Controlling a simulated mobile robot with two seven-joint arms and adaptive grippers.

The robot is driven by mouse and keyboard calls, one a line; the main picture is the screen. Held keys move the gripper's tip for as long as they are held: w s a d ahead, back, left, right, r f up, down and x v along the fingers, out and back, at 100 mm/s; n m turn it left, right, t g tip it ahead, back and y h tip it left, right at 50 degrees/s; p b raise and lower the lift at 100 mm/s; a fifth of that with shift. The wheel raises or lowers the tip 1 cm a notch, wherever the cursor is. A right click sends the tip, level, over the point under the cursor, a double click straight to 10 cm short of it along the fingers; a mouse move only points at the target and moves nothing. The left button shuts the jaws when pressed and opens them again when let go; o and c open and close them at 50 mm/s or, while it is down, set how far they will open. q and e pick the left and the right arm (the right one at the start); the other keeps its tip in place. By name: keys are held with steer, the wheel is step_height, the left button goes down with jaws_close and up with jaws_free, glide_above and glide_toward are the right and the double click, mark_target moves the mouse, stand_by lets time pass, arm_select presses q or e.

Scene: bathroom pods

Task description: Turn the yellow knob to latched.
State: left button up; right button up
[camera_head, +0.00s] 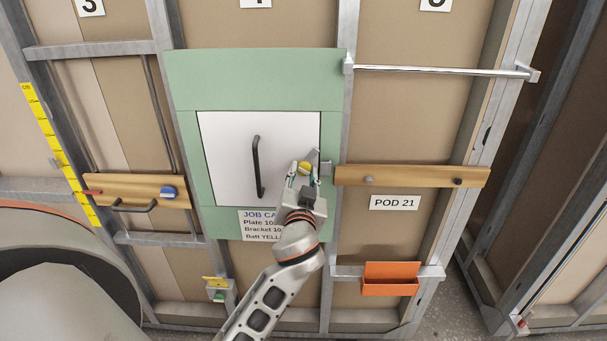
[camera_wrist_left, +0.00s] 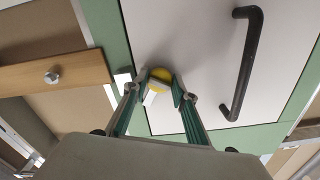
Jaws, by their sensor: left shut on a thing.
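The yellow knob (camera_head: 304,168) sits near the right edge of a white door (camera_head: 225,150) set in a green panel. My left gripper (camera_head: 306,176) reaches up from below and is shut on the knob. In the left wrist view the knob (camera_wrist_left: 161,76) shows between the two fingertips of the gripper (camera_wrist_left: 160,95), with a pale bar across it. A grey latch piece (camera_head: 326,168) stands at the door's right edge, beside the knob. The fingers partly hide the knob, and I cannot tell its exact angle. My right gripper is in neither view.
A black handle (camera_head: 257,166) stands out from the door left of the knob. A wooden rail (camera_head: 413,176) with small pegs is to the right, with a chrome bar (camera_head: 440,71) above. An orange bin (camera_head: 390,280) hangs at lower right. A job card (camera_head: 262,225) is below the door.

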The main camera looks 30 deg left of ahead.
arm_select(q)
steer(key=m, duration=0.5)
steer(key=shift+m, duration=0.3)
steer(key=m, duration=0.5)
steer(key=shift+a+m, duration=0.1)
steer(key=shift+m, duration=0.3)
steer(key=o, duration=0.8)
steer(key=shift+o, duration=0.2)
steer(key=v, duration=0.7)
steer(key=shift+s, duration=0.3)
